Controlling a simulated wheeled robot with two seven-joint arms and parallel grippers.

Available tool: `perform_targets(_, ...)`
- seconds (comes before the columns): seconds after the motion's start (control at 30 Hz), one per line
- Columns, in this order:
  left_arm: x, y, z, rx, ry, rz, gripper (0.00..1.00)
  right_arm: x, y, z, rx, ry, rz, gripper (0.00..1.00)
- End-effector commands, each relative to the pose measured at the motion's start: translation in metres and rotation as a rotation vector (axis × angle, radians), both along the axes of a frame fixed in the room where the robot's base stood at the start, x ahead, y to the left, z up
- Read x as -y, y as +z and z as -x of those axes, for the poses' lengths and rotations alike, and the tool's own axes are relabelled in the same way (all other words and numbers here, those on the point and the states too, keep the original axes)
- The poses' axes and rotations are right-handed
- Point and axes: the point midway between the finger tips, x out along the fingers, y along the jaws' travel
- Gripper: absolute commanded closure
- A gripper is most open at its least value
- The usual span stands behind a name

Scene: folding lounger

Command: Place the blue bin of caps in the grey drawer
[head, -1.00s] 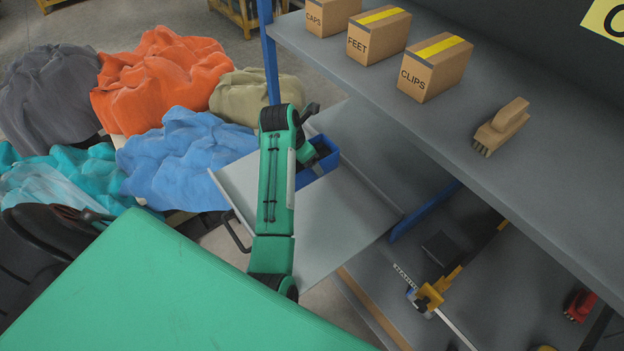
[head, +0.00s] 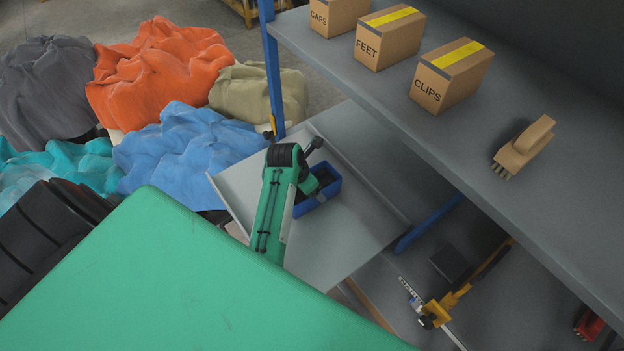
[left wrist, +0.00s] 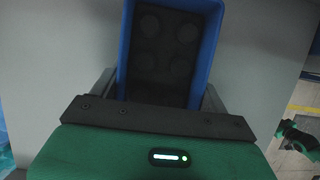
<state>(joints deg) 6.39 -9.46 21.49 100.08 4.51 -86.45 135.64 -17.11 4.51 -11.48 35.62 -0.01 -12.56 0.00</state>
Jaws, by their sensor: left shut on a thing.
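The blue bin (head: 325,200) is over the grey drawer (head: 345,245), inside its outline in the head view. I cannot tell whether its base touches the drawer floor. In the left wrist view the bin (left wrist: 211,45) holds several dark round caps (left wrist: 165,45). My left gripper (left wrist: 160,92) has a finger on each side of the bin's near end and is shut on it. In the head view my left arm hides the bin's left part, and the fingers are not clear. My right gripper is in neither view.
A grey shelf (head: 480,110) overhangs the drawer on the right, with boxes marked CAPS (head: 335,17), FEET (head: 390,38) and CLIPS (head: 450,75) and a brush (head: 523,148). A blue post (head: 271,75) stands at the drawer's far corner. Cloth heaps (head: 185,150) lie left.

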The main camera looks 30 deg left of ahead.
Motion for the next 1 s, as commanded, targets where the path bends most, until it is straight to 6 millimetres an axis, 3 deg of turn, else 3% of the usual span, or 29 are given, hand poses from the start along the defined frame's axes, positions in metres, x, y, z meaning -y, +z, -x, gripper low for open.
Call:
perform_targets(0.37, 0.000, -0.003, -0.001, 0.002, -0.001, 0.000, 0.60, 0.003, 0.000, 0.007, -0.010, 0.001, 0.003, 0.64)
perform_targets(0.4, 0.000, -0.004, -0.001, 0.001, -0.001, 0.000, 0.19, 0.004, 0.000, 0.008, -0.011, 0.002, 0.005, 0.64)
perform_targets(0.5, 0.000, -0.004, -0.001, 0.001, -0.001, -0.001, 0.01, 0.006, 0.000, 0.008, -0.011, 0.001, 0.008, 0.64)
perform_targets(0.83, 0.000, -0.001, -0.001, 0.001, -0.001, -0.001, 0.01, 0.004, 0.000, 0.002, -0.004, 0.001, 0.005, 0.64)
perform_targets(1.0, -0.004, 0.018, -0.012, 0.005, -0.006, -0.001, 0.01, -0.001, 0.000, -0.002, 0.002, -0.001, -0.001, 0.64)
